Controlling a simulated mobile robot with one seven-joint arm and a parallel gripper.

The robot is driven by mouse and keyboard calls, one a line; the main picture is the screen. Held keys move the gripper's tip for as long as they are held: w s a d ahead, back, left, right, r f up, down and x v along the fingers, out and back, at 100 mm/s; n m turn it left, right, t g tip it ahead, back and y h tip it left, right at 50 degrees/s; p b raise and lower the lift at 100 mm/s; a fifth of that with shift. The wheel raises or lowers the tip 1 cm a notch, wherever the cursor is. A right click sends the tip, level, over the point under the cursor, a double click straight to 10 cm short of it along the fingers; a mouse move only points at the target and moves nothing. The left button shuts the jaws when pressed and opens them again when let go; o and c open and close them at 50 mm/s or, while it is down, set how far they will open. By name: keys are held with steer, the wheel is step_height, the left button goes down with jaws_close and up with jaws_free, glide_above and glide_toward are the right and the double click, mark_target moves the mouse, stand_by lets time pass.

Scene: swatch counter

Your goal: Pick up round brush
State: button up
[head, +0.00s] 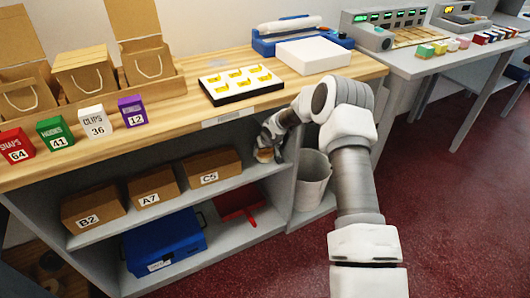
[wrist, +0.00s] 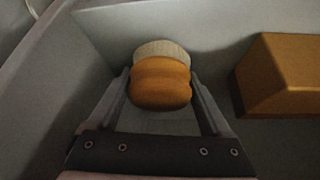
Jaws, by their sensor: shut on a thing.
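The round brush (wrist: 160,84) has an orange-brown rounded wooden body with a pale bristle end at its far side. In the wrist view it sits between the two fingers of my gripper (wrist: 162,98), which is shut on it. In the head view my gripper (head: 268,148) is at the right end of the upper shelf, below the wooden counter, and the brush (head: 264,155) shows as a small brown patch partly hidden by the gripper. I cannot tell whether the brush still touches the shelf.
Cardboard box C5 (head: 208,173) stands left of my gripper on the shelf; it also shows in the wrist view (wrist: 285,75). The shelf's side wall (wrist: 50,80) is close on the left in the wrist view. A pale bin (head: 312,178) stands right of the gripper. The counter edge (head: 222,119) lies above.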

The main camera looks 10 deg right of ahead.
steer(key=s+d+p, duration=0.1)
steer(key=s+d, duration=0.1)
steer(key=s, duration=1.6)
steer(key=shift+r, duration=0.1)
